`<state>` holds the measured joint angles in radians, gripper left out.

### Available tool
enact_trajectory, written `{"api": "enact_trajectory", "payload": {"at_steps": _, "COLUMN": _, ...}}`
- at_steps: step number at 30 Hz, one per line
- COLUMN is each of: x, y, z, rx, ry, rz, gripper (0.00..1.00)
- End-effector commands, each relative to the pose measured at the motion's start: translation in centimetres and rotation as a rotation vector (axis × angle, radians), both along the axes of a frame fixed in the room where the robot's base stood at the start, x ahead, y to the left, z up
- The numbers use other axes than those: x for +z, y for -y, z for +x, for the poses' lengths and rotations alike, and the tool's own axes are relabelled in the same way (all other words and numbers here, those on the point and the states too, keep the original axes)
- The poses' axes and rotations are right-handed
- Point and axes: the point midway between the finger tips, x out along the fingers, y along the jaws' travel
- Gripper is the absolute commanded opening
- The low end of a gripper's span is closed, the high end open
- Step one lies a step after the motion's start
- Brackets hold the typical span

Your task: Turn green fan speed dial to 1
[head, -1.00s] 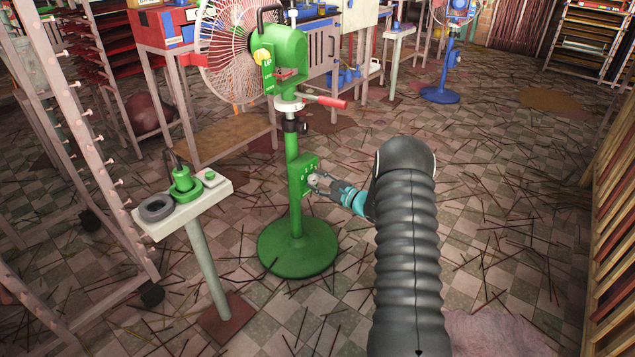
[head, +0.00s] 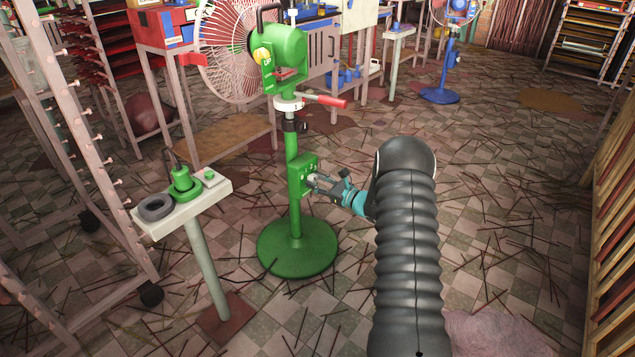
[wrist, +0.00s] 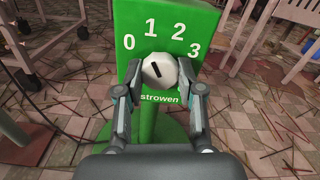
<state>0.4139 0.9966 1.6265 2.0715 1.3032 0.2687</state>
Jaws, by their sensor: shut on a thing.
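The green fan (head: 292,60) stands on a round green base, with a green control box on its pole. The box's panel (wrist: 128,18) shows the numbers 0, 1, 2 and 3 in an arc above a white round dial (wrist: 160,70). My gripper (wrist: 161,80) is shut on the dial, one finger at each side. In the head view my gripper (head: 317,183) meets the box from the right.
A small white stand (head: 222,187) with a grey ring and green parts is left of the fan. A metal rack (head: 108,170) stands further left. A blue fan (head: 440,95) is at the back.

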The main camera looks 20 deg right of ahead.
Motion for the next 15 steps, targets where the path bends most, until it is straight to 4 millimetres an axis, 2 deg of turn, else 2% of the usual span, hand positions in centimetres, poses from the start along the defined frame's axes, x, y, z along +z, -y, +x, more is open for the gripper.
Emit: {"api": "enact_trajectory", "payload": {"at_steps": 15, "x": 0.06, "y": -0.10, "z": 0.07, "rx": 0.001, "ry": -0.081, "rz": 0.121, "gripper": 0.03}}
